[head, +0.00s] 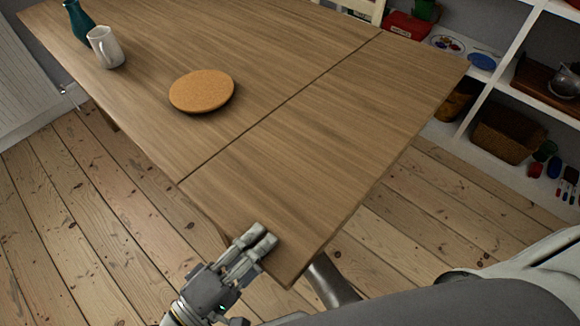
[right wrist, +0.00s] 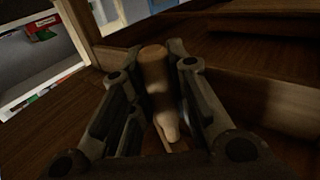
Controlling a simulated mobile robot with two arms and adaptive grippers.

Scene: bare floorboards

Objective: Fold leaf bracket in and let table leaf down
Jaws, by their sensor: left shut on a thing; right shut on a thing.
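The wooden table (head: 265,60) has its leaf (head: 350,130) raised level with the top, with a dark seam between them. My left gripper (head: 262,240) is shut on the leaf's near edge, close to its front corner. In the right wrist view, my right gripper (right wrist: 158,110) is under the table, with its fingers on both sides of a light wooden peg-like handle (right wrist: 154,70), shut on it. I take this as part of the leaf bracket; the rest of the bracket is dark and hard to make out. In the head view the right gripper is hidden below the leaf.
A cork mat (head: 202,91), a white mug (head: 106,47) and a teal vase (head: 78,20) stand on the fixed top. White shelves (head: 490,85) with baskets stand at the right. A pale chair (head: 362,10) is behind the table. Floorboards in front are clear.

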